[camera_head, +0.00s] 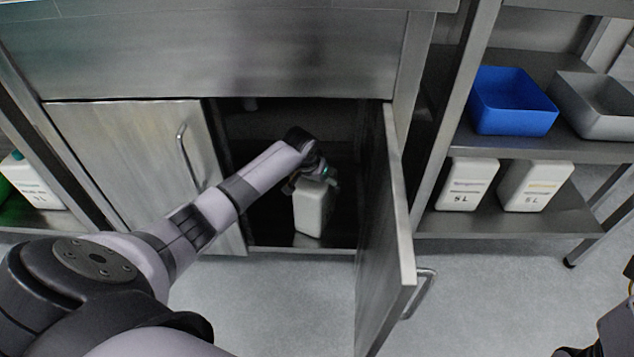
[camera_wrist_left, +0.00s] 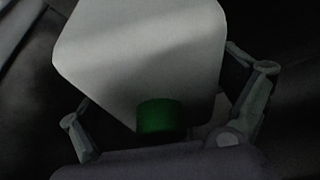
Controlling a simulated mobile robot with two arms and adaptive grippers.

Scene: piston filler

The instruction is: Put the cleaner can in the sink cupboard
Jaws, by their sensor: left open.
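The cleaner can (camera_head: 312,208) is a white canister with a green cap. It stands upright on the floor of the open sink cupboard (camera_head: 285,249), behind the right-hand opening. My left gripper (camera_head: 316,180) is at the top of the can, inside the cupboard. In the left wrist view the can (camera_wrist_left: 145,50) fills the middle, with its green cap (camera_wrist_left: 160,115) towards the gripper's palm. The open fingers (camera_wrist_left: 170,95) are on either side of the can.
The right cupboard door (camera_head: 390,220) stands open towards me; the left door (camera_head: 135,160) is shut. On the right, a shelf rack holds a blue bin (camera_head: 510,100), a grey bin (camera_head: 595,105) and two white canisters (camera_head: 467,184) below. The floor in front is clear.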

